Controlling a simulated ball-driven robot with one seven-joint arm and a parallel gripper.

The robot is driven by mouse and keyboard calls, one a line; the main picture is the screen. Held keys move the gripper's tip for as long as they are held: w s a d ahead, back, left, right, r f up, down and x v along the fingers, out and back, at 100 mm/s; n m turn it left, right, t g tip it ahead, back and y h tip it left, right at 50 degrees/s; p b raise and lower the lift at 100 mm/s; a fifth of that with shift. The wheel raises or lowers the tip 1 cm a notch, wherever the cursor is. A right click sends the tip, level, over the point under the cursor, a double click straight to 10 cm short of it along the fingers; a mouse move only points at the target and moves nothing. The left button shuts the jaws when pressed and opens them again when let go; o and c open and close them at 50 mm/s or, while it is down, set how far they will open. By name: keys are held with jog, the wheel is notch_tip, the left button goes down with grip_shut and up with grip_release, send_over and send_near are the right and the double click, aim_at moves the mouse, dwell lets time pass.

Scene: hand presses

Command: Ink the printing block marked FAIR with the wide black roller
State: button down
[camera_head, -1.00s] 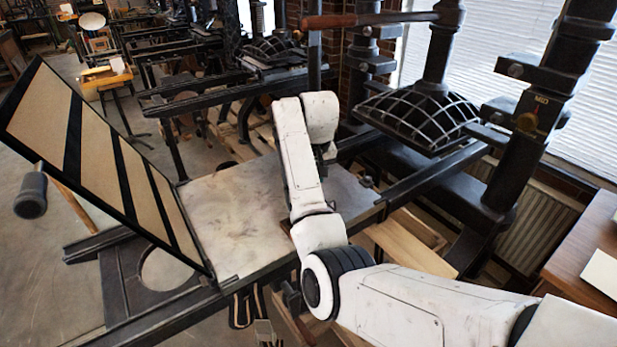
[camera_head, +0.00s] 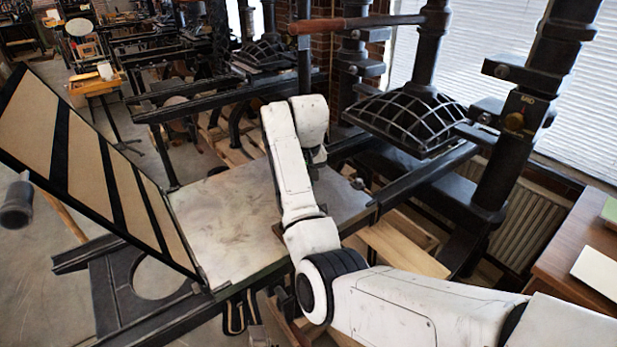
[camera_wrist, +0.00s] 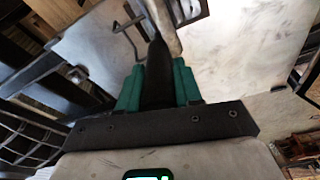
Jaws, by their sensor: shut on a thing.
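In the wrist view my gripper (camera_wrist: 157,72) has green fingers closed on a dark handle (camera_wrist: 157,85). I see no block on the visible bed and no FAIR lettering.
A hinged frame with tan panels (camera_head: 88,165) stands tilted open at the bed's left. The press's ribbed black platen (camera_head: 412,118) and dark column (camera_head: 505,150) stand right of my arm. A wooden table (camera_head: 575,270) at the right edge holds a white sheet (camera_head: 600,272) and something green (camera_head: 610,212).

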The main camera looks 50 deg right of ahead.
jog(key=w+a, duration=0.2)
jog(key=a, duration=0.5)
dwell(0.8)
jog(key=shift+w+d+v, duration=0.1)
jog(key=shift+w+v, duration=0.05)
jog(key=shift+v, duration=0.7)
jog(key=shift+w+d+v, duration=0.1)
jog(key=shift+w+v, duration=0.05)
jog(key=shift+v, duration=0.65)
jog(key=shift+w+d+v, duration=0.1)
jog(key=shift+w+v, duration=0.05)
jog(key=shift+v, duration=0.7)
jog(key=shift+r, duration=0.1)
